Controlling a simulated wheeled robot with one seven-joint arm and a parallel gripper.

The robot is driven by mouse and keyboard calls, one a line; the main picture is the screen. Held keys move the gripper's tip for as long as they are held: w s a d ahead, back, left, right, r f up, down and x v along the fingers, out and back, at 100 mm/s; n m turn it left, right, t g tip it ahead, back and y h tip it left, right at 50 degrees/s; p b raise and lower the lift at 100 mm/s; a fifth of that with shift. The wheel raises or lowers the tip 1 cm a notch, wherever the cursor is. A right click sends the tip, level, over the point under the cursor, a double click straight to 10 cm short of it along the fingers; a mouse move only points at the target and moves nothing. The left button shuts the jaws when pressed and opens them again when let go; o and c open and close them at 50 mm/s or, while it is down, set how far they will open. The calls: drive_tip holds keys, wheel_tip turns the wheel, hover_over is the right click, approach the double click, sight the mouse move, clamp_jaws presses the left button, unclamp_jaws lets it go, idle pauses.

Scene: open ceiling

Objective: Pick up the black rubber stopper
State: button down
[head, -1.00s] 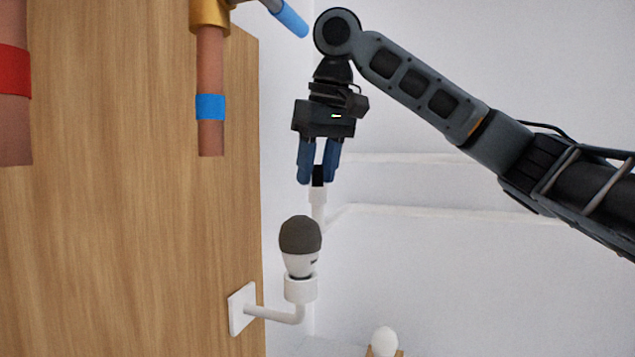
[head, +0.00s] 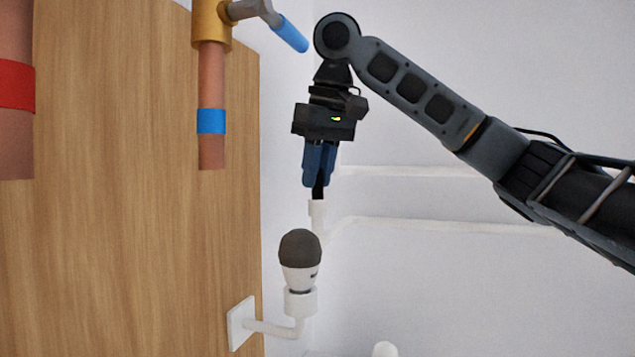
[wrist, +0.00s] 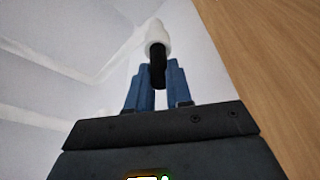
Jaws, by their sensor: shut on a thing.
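The black rubber stopper (head: 318,192) shows as a short dark upright piece just below my fingertips in the head view. It meets the top of a narrow white pipe end (head: 317,211); I cannot tell whether it sits in it or only touches it. My gripper (head: 318,180) points down, its blue fingers shut on the stopper's upper part. In the wrist view the stopper (wrist: 158,70) lies between the fingertips (wrist: 160,76), with the white pipe end (wrist: 157,38) beyond it. The fingers hide part of the stopper.
A light bulb with a grey-brown top (head: 300,250) stands in a white bracket (head: 268,328) below. A wooden panel (head: 130,200) fills the left, with copper pipes (head: 211,152) and a blue-handled valve (head: 291,35). White pipes (head: 430,223) run along the wall.

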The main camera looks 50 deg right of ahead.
wheel_tip(320, 180, up, 3)
drive_tip(key=shift+f, duration=0.1)
drive_tip(key=s+d+r+b, duration=0.1)
drive_tip(key=s+d+r, duration=0.5)
drive_tip(key=s, duration=0.3)
drive_tip(key=shift+s+d+r, duration=0.25)
drive_tip(key=shift+d+r, duration=0.1)
drive_tip(key=shift+d, duration=0.05)
idle(0.3)
